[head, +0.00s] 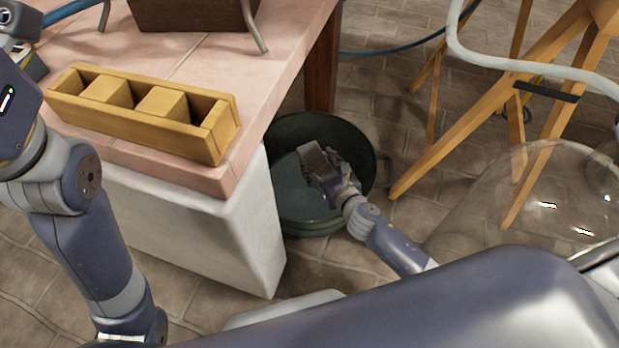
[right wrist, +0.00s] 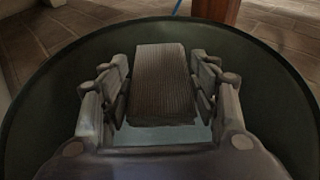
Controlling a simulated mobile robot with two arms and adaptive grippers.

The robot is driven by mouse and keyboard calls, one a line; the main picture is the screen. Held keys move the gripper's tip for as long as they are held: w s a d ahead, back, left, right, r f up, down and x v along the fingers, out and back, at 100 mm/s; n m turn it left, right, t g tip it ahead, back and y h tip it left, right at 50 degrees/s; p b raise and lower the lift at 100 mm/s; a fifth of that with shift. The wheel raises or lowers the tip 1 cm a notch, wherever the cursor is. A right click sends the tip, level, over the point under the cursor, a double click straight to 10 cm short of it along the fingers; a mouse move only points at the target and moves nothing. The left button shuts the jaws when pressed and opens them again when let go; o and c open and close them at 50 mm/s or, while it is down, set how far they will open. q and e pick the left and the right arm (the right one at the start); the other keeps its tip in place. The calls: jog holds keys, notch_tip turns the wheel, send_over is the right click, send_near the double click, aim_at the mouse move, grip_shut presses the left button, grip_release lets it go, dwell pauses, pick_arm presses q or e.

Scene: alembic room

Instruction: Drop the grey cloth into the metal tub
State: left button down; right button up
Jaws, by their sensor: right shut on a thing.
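The grey cloth (right wrist: 163,85) is a folded, ribbed dark grey piece between the fingers of my right gripper (right wrist: 163,92) in the right wrist view. In the head view the cloth (head: 314,160) shows at the tip of my right gripper (head: 325,168), which is shut on it. The metal tub (head: 375,160) is a round, dark green-grey vessel with a side handle, on the floor beside the table. The gripper and cloth are over the tub's opening. Part of my left gripper (head: 24,52) seems to show at the upper left edge; its fingers are unclear.
A pink-tiled table (head: 215,55) with a white base stands left of the tub. A yellow wooden box with compartments (head: 215,140) sits on it. A wooden stand (head: 465,130) and a clear glass vessel (head: 500,185) are to the right. A hose (head: 500,63) crosses the upper right.

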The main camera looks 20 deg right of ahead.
jog(key=o, duration=1.1)
jog(key=v, duration=1.2)
jog(key=shift+d, duration=0.1)
